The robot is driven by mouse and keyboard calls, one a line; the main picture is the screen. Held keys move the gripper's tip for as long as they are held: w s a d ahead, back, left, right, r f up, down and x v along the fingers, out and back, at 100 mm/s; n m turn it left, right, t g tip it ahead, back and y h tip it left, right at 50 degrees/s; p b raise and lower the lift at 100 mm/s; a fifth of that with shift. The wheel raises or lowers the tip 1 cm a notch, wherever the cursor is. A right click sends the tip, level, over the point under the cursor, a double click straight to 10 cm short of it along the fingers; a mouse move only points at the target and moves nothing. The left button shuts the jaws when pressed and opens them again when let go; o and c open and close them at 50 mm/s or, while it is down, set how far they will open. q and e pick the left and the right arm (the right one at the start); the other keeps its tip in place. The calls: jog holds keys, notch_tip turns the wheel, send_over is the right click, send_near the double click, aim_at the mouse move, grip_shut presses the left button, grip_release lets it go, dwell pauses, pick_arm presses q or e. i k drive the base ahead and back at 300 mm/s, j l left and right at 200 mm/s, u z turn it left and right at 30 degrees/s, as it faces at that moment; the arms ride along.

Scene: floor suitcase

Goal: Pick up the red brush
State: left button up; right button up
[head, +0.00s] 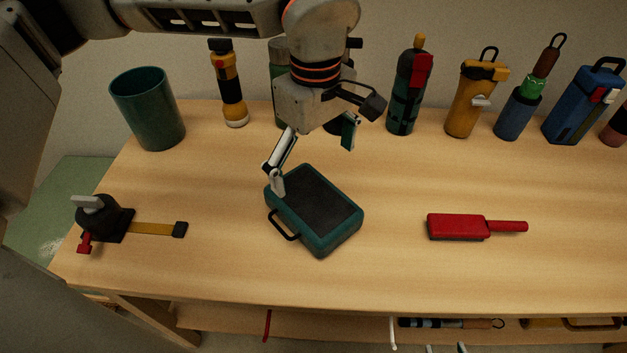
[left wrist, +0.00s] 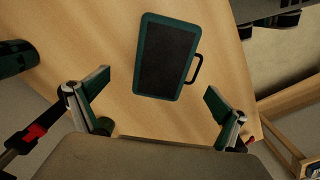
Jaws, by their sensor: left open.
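The red brush (head: 459,227) lies flat on the wooden table in the head view, right of the middle, with its handle pointing right. It does not show in the left wrist view. My left gripper (head: 312,164) hangs above the back of the small teal suitcase, well to the left of the brush. Its fingers are spread apart with nothing between them, and they also show spread in the left wrist view (left wrist: 158,95). My right gripper is not in view.
A teal suitcase (head: 347,237) lies on the table below my left gripper. A teal cup (head: 148,109) and a black tool with a yellow strap (head: 152,229) are at the left. Several bottles and flashlights line the back. The table around the brush is clear.

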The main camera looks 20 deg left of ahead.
aim_at(453, 226)
jog(key=k, duration=1)
